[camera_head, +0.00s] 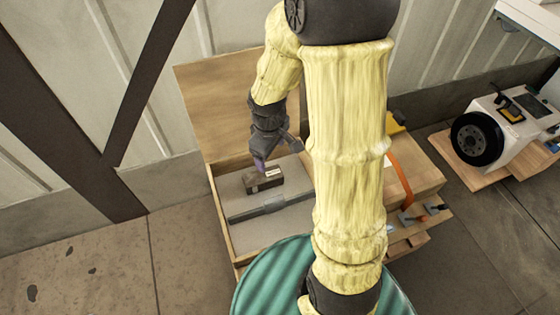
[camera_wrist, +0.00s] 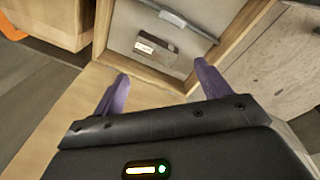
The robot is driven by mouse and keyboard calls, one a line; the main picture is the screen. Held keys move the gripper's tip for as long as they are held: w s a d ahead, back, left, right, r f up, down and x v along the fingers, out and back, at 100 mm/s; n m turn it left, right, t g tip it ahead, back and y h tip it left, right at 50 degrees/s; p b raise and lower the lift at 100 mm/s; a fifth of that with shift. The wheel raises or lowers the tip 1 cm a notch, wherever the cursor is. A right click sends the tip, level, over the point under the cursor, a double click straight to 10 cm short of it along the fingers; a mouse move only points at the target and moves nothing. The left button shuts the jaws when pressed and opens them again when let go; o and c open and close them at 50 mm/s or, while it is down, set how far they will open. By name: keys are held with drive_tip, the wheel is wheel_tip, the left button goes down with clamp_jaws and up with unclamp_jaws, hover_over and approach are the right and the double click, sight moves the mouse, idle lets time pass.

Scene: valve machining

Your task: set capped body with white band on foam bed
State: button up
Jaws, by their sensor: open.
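The dark capped body (camera_head: 263,180) with a white band or label lies on the grey foam bed (camera_head: 290,222) inside an open wooden crate. It also shows in the wrist view (camera_wrist: 157,46), on its side, with the white part on its face. My gripper (camera_head: 260,164) is above the crate, close to the body in the head view. In the wrist view my gripper (camera_wrist: 163,69) has its two purple fingers spread, with nothing between them. The fingertips appear over the crate's wooden rim (camera_wrist: 145,83), apart from the body.
A grey bar with a lighter sleeve (camera_head: 275,205) lies across the foam beside the body. The crate's lid (camera_head: 225,100) stands open behind. A green ribbed drum (camera_head: 265,280) is in front. A wooden box with an orange strap (camera_head: 400,178) stands to the right.

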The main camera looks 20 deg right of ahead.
drive_tip(key=s+r+m+t, duration=0.1)
drive_tip(key=s+r+m, duration=0.4)
drive_tip(key=s+m, duration=0.2)
drive_tip(key=shift+s+a+r+m+y, duration=0.2)
drive_tip(key=shift+s+r+m+y, duration=0.1)
drive_tip(key=shift+s, duration=0.25)
idle(0.4)
